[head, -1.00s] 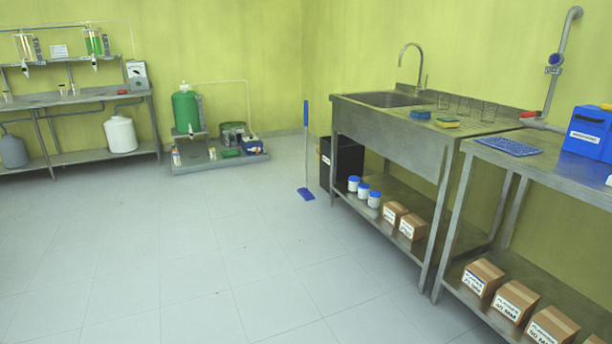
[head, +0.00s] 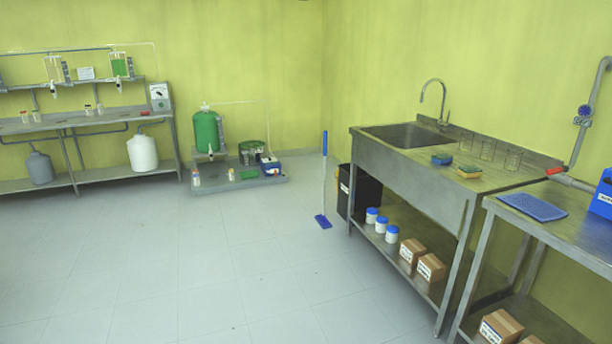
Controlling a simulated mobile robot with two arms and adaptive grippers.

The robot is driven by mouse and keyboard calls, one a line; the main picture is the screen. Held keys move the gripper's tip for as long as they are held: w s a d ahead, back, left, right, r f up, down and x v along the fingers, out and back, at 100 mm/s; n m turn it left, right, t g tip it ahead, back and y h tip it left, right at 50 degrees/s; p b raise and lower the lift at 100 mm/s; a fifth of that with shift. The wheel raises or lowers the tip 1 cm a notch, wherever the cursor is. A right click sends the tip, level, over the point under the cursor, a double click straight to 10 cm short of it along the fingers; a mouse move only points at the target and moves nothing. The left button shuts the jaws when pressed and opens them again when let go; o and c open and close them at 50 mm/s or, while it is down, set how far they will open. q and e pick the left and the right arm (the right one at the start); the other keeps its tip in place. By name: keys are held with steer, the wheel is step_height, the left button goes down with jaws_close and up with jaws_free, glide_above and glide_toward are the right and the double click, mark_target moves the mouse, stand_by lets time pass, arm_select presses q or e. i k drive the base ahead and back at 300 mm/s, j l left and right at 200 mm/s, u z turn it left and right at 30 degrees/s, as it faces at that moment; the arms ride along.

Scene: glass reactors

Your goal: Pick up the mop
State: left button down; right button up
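The mop (head: 323,190) stands upright on the tiled floor, left of the metal sink table. Neither of my grippers shows in the head view.
The sink table (head: 420,180) stands on the right, with jars and boxes on its lower shelf. The black bin (head: 362,192) is beside it. A low grey platform (head: 215,185) with a green tank (head: 207,132) is at the back wall. The floor (head: 190,265) in front is clear.

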mark_target(321, 219)
steer(key=i, duration=4.4)
